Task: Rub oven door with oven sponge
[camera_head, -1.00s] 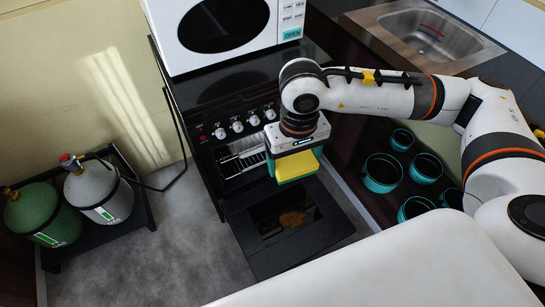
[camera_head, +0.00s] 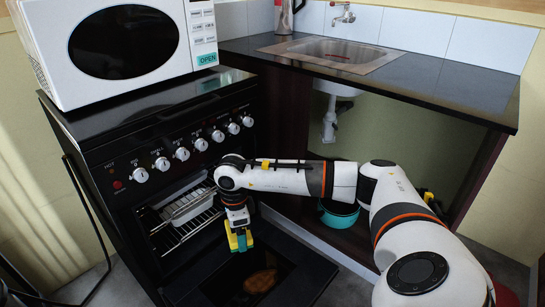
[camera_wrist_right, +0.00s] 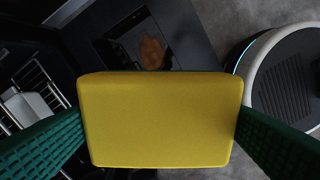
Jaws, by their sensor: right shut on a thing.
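The oven (camera_head: 190,165) stands at the left with its door (camera_head: 306,266) folded down open. A brown stain (camera_head: 261,281) lies on the door's dark glass; it also shows in the right wrist view (camera_wrist_right: 152,52). My right gripper (camera_head: 239,240) is shut on the yellow oven sponge (camera_head: 232,239), beside the oven opening and near the inner part of the door. The sponge fills the middle of the right wrist view (camera_wrist_right: 160,120) between the green fingers. Contact between sponge and door cannot be told. My left gripper is not in view.
Wire racks with a tray (camera_head: 188,205) sit inside the oven. A white microwave (camera_head: 125,45) stands on top. A dark counter with a sink (camera_head: 340,56) is at the right, with a teal pot (camera_head: 338,216) below it, partly behind my arm.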

